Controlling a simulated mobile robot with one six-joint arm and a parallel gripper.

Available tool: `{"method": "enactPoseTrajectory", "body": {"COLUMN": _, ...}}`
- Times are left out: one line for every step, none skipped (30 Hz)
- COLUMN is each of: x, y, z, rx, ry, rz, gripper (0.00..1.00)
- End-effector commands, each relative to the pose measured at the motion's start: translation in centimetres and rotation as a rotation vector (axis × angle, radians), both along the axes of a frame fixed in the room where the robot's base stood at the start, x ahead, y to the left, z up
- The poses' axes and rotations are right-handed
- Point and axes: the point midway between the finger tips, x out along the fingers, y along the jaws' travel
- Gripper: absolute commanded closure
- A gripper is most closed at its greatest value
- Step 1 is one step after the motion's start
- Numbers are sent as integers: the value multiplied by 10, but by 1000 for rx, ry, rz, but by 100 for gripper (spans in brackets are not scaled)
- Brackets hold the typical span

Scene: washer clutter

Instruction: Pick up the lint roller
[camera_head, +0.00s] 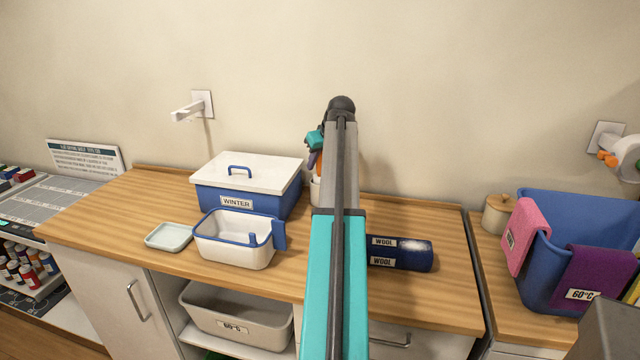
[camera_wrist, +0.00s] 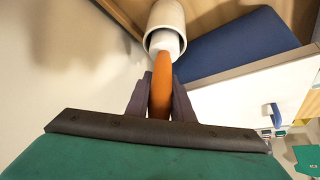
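The lint roller has an orange handle and a white roller head. In the wrist view its handle (camera_wrist: 161,85) lies between the two dark fingers of my gripper (camera_wrist: 160,88), with no clear gap on either side. Its white head sits at the mouth of a cream cup (camera_wrist: 168,15), partly inside it. In the head view my gripper (camera_head: 315,150) is at the back of the counter, above the cup (camera_head: 315,188), right of the WINTER box. My arm hides much of the cup and roller there.
The white and blue WINTER box (camera_head: 247,185) stands just left of the cup. A white basket with a blue rim (camera_head: 235,240) and a pale tray (camera_head: 168,236) are in front. A dark blue WOOL roll (camera_head: 410,254) lies right of my arm. The wall is close behind.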

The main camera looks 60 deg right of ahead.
Motion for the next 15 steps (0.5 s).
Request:
{"method": "enactPoseTrajectory", "body": {"x": 0, "y": 0, "z": 0, "rx": 0, "ry": 0, "rz": 0, "gripper": 100}}
{"method": "enactPoseTrajectory", "body": {"x": 0, "y": 0, "z": 0, "rx": 0, "ry": 0, "rz": 0, "gripper": 100}}
{"method": "enactPoseTrajectory", "body": {"x": 0, "y": 0, "z": 0, "rx": 0, "ry": -1, "rz": 0, "gripper": 100}}
{"method": "enactPoseTrajectory", "body": {"x": 0, "y": 0, "z": 0, "rx": 0, "ry": -1, "rz": 0, "gripper": 100}}
{"method": "enactPoseTrajectory", "body": {"x": 0, "y": 0, "z": 0, "rx": 0, "ry": -1, "rz": 0, "gripper": 100}}
{"method": "enactPoseTrajectory", "body": {"x": 0, "y": 0, "z": 0, "rx": 0, "ry": -1, "rz": 0, "gripper": 100}}
{"method": "enactPoseTrajectory", "body": {"x": 0, "y": 0, "z": 0, "rx": 0, "ry": -1, "rz": 0, "gripper": 100}}
{"method": "enactPoseTrajectory", "body": {"x": 0, "y": 0, "z": 0, "rx": 0, "ry": -1, "rz": 0, "gripper": 100}}
{"method": "enactPoseTrajectory", "body": {"x": 0, "y": 0, "z": 0, "rx": 0, "ry": -1, "rz": 0, "gripper": 100}}
{"method": "enactPoseTrajectory", "body": {"x": 0, "y": 0, "z": 1, "rx": 0, "ry": -1, "rz": 0, "gripper": 100}}
{"method": "enactPoseTrajectory", "body": {"x": 0, "y": 0, "z": 1, "rx": 0, "ry": -1, "rz": 0, "gripper": 100}}
{"method": "enactPoseTrajectory", "body": {"x": 0, "y": 0, "z": 2, "rx": 0, "ry": -1, "rz": 0, "gripper": 100}}
{"method": "enactPoseTrajectory", "body": {"x": 0, "y": 0, "z": 3, "rx": 0, "ry": -1, "rz": 0, "gripper": 100}}
{"method": "enactPoseTrajectory", "body": {"x": 0, "y": -1, "z": 5, "rx": 0, "ry": -1, "rz": 0, "gripper": 100}}
{"method": "enactPoseTrajectory", "body": {"x": 0, "y": -1, "z": 7, "rx": -2, "ry": -1, "rz": -1, "gripper": 100}}
